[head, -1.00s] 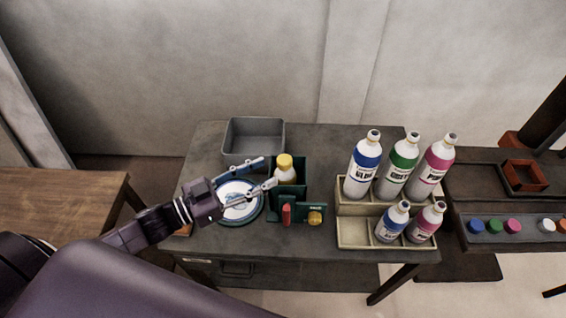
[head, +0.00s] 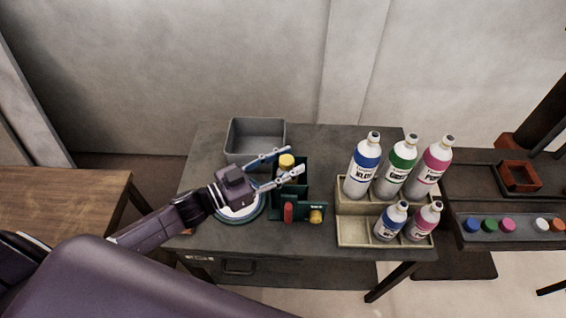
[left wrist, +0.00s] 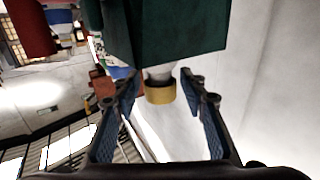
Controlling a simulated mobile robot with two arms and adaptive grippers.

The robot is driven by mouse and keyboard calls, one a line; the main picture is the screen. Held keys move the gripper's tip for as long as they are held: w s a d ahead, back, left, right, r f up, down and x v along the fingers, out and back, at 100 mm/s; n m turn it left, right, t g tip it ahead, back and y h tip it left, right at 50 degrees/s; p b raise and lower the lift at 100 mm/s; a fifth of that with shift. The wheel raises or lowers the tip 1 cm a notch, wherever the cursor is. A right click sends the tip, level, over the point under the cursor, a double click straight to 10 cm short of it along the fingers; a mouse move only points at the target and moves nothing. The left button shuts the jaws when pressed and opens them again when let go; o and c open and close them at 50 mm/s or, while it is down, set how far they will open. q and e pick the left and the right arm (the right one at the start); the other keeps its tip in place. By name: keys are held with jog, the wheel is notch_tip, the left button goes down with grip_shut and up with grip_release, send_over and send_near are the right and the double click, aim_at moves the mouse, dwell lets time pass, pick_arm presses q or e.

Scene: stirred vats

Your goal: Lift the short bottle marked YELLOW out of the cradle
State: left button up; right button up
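The short bottle (head: 287,163) has a yellow cap and stands in the dark green cradle (head: 306,190); its lower part is hidden by my fingers and the cradle. My left gripper (head: 292,160) is open, its two fingers on either side of the bottle near the cap. In the left wrist view the yellow cap (left wrist: 160,93) and white neck show between the spread fingers, with gaps on both sides. The green cradle wall (left wrist: 170,25) fills the top of that view. My right gripper is not in view.
A grey bin (head: 256,137) stands behind the gripper, and a round blue-and-white plate (head: 238,212) lies under it. A red item (head: 288,211) and a yellow cap (head: 316,216) sit at the cradle's front. A beige rack (head: 355,228) with several bottles stands to the right.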

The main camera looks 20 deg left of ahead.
pick_arm(q)
grip_shut()
grip_release()
jog(key=shift+s+a+f, duration=0.1)
jog(key=shift+s+a, duration=0.2)
jog(key=shift+s, duration=0.1)
jog(key=b+v, duration=0.1)
jog(key=v, duration=0.6)
jog(key=shift+b, duration=0.3)
